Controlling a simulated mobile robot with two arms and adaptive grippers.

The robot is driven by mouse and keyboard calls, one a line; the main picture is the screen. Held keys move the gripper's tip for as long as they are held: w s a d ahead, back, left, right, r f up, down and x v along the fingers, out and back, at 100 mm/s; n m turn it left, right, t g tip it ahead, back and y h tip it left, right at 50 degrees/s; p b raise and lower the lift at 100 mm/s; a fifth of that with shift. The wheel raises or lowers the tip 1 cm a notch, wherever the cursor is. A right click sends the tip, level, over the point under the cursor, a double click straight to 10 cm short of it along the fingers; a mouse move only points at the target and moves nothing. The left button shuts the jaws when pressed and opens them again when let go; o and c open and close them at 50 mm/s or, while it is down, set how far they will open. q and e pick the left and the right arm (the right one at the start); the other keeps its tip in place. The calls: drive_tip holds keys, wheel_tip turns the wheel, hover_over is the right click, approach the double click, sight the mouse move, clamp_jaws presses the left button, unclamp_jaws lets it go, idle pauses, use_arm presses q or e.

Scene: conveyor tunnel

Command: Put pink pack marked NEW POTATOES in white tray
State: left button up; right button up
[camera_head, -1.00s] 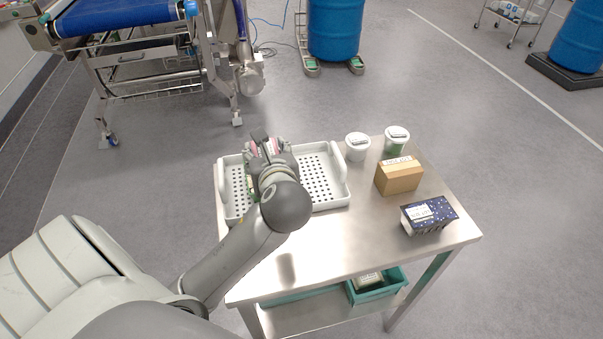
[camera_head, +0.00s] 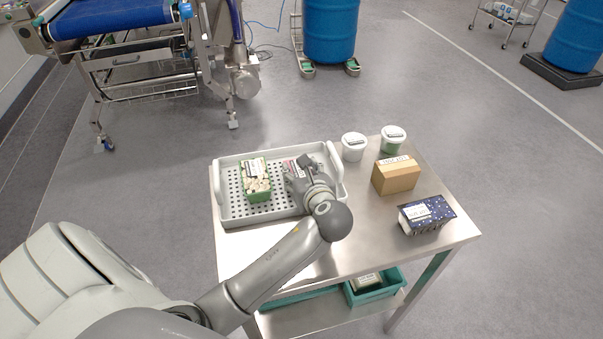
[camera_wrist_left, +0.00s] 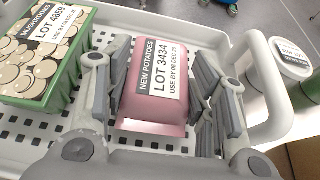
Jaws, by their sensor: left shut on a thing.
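The pink pack marked NEW POTATOES (camera_wrist_left: 150,108) is between the fingers of my left gripper (camera_wrist_left: 161,65) in the left wrist view. The gripper is shut on the pack's sides, and the label faces up. In the head view the pink pack (camera_head: 291,165) shows partly behind my left gripper (camera_head: 298,169), over the right half of the white tray (camera_head: 234,190). I cannot tell whether its underside touches the tray floor. My right gripper is not in view.
A green mushrooms pack (camera_head: 256,182) sits in the tray's left half. Right of the tray are two white tubs (camera_head: 354,147) (camera_head: 394,139), a cardboard box (camera_head: 397,177) and a dark blue pack (camera_head: 426,214). The table's front middle is clear. A teal crate (camera_head: 375,291) is below.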

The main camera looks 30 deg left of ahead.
use_arm(q)
drive_tip(key=shift+f, duration=0.1)
drive_tip(key=o, duration=1.5)
drive_tip(key=shift+c, duration=0.2)
drive_tip(key=v, duration=1.2)
